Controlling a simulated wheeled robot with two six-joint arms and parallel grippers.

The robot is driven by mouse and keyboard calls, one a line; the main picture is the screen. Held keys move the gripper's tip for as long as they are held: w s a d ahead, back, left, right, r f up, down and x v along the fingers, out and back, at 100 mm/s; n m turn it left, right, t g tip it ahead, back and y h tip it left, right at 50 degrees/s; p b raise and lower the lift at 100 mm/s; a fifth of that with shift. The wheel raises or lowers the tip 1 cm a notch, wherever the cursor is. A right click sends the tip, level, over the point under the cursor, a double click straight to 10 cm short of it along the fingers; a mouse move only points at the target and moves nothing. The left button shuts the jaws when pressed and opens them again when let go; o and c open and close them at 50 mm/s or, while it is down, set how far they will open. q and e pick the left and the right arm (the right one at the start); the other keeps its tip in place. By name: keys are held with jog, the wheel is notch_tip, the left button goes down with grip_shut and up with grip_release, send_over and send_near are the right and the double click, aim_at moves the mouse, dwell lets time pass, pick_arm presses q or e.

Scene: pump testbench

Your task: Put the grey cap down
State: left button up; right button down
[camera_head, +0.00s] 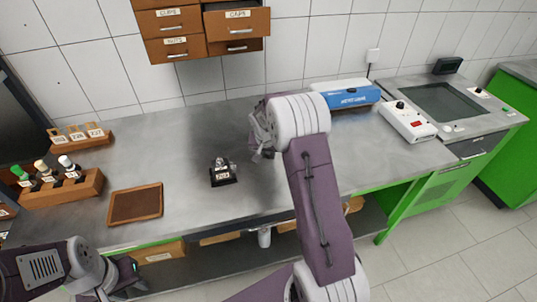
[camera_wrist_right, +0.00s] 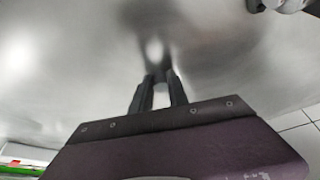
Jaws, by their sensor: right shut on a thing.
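My right gripper (camera_wrist_right: 158,78) points down at the steel bench top in the right wrist view. Its two fingers are close together, shut on a small grey thing, taken to be the grey cap, which hardly stands out from the grey bench. In the head view my right gripper (camera_head: 262,147) is over the middle of the bench, mostly hidden by my wrist; the cap cannot be made out there. I cannot tell whether the cap touches the bench. My left gripper (camera_head: 128,280) is low at the left, in front of the bench; its fingers are not clear.
A small grey pump part on a black labelled stand (camera_head: 223,172) is left of my right gripper. A brown tray (camera_head: 135,204), a wooden bottle rack (camera_head: 62,191), a blue-white box (camera_head: 345,95) and a white switch box (camera_head: 408,122) stand around. Bare bench lies between.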

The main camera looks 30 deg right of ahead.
notch_tip(320, 180, up, 4)
jog(key=shift+r, duration=0.2)
jog(key=s+d+r, duration=0.4)
jog(key=s+r, duration=0.2)
jog(key=s, duration=0.4)
jog(key=shift+s+d+r, duration=0.2)
jog(key=shift+s+r, duration=0.1)
jog(key=shift+s, duration=0.1)
jog(key=shift+s, duration=0.1)
